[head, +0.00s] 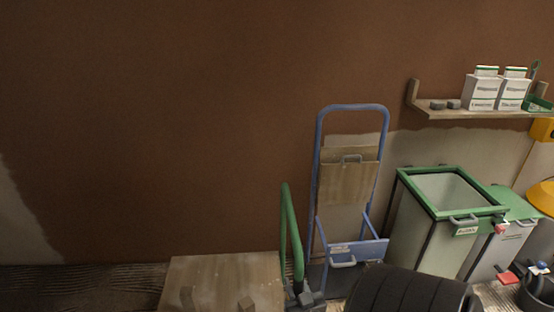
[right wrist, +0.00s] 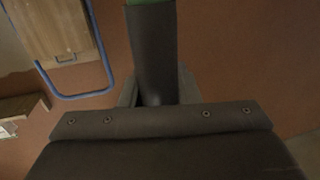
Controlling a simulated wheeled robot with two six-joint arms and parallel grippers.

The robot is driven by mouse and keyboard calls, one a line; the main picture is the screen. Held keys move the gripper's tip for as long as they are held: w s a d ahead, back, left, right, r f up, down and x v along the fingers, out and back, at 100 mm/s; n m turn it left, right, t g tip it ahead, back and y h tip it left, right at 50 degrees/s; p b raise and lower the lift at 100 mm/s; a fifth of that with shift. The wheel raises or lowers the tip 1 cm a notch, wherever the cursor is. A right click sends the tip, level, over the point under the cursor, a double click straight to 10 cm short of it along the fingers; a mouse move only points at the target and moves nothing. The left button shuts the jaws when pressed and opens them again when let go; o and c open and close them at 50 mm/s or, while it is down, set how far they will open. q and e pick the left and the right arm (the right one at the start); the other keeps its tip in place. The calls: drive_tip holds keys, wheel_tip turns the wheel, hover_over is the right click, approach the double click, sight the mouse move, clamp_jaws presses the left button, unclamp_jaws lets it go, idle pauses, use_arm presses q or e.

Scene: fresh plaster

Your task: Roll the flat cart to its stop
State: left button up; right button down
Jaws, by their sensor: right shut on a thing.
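The flat cart has a pale wooden deck (head: 225,275) at the bottom of the head view, cut off by the lower edge. Its green tubular handle (head: 290,225) rises at the deck's right end. My right gripper (head: 303,297) is at the handle's lower part, at the bottom edge of the head view. In the right wrist view the gripper (right wrist: 154,98) is shut around a dark grip (right wrist: 152,50) on the handle, with a bit of green above it. My left gripper is not in view. I cannot make out the stop.
A blue hand truck (head: 320,150) leans on the brown plaster wall, right of the handle. Green-rimmed bins (head: 425,220) stand further right, below a shelf (head: 470,114) with boxes. Bare floor (head: 90,280) lies left of the deck. Small blocks (head: 246,304) show at the deck's near part.

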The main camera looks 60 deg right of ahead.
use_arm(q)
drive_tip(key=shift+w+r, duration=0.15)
use_arm(e)
drive_tip(key=s+d, duration=0.5)
drive_tip(key=s, duration=0.1)
drive_tip(key=shift+s+d, duration=0.2)
drive_tip(key=shift+s, duration=0.05)
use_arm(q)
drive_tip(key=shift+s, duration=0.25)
use_arm(e)
drive_tip(key=shift+f, duration=0.1)
drive_tip(key=c, duration=1.1)
unclamp_jaws()
drive_tip(key=shift+s+d, duration=0.15)
use_arm(q)
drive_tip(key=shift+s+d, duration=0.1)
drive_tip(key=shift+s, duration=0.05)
drive_tip(key=shift+p, duration=0.3)
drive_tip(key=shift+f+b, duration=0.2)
drive_tip(key=shift+b, duration=0.2)
use_arm(e)
drive_tip(key=v, duration=1.7)
drive_tip(key=shift+a, duration=0.25)
